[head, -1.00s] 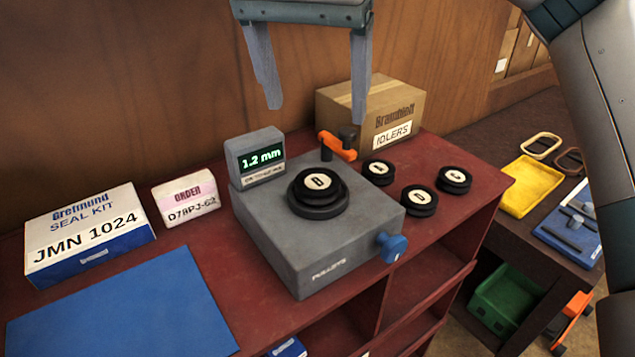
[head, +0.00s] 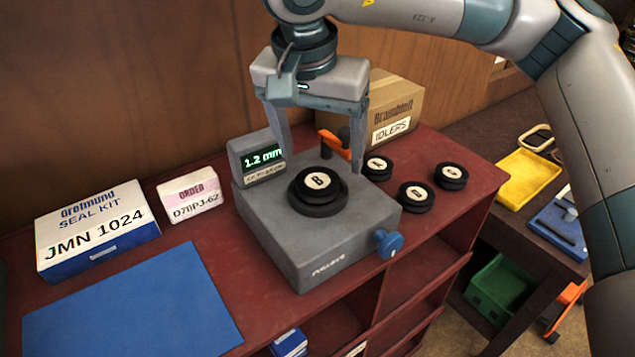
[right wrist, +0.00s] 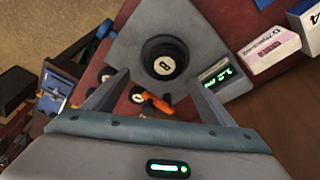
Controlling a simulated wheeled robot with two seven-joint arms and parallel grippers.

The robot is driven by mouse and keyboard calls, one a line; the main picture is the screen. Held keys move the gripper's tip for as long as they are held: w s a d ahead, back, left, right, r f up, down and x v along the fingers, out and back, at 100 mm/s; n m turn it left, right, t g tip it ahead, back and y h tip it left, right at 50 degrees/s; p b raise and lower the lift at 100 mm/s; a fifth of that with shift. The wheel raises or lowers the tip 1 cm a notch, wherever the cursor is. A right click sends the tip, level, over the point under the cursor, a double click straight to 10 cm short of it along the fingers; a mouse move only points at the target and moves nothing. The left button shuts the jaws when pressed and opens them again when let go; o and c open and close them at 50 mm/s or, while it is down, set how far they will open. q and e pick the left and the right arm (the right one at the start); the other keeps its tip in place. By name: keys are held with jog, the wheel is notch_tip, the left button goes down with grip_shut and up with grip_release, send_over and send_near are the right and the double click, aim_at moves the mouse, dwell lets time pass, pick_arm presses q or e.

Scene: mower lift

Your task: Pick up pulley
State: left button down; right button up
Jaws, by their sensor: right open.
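A black pulley with a white B label (head: 319,183) sits on the round seat of the grey gauge block (head: 322,248), whose display reads 1.2 mm. Pulleys A (head: 377,166), D (head: 416,196) and C (head: 452,176) lie on the red bench to its right. My right gripper (head: 320,160) is open and empty, pointing down above and behind pulley B. In the right wrist view pulley B (right wrist: 164,62) shows beyond the fingertips, apart from them. My left gripper is not in view.
An orange handle (head: 333,144) and the Idlers box (head: 396,112) stand behind the gauge. A seal kit box (head: 97,232), a pink-white order box (head: 188,194) and a blue mat (head: 132,305) are at left. A yellow tray (head: 528,178) lies on the side table.

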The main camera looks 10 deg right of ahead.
aim_at(317, 179)
jog(key=shift+a+f+p, duration=0.15)
jog(key=shift+f+p, duration=0.5)
jog(key=shift+p, duration=0.15)
jog(key=p+x, duration=0.1)
jog(key=x, duration=0.2)
jog(key=shift+a+p, duration=0.25)
jog(key=shift+p, duration=0.15)
jog(key=shift+w+d+f, duration=0.1)
jog(key=shift+w+f, duration=0.05)
jog(key=shift+f, duration=0.4)
jog(key=c, duration=1.4)
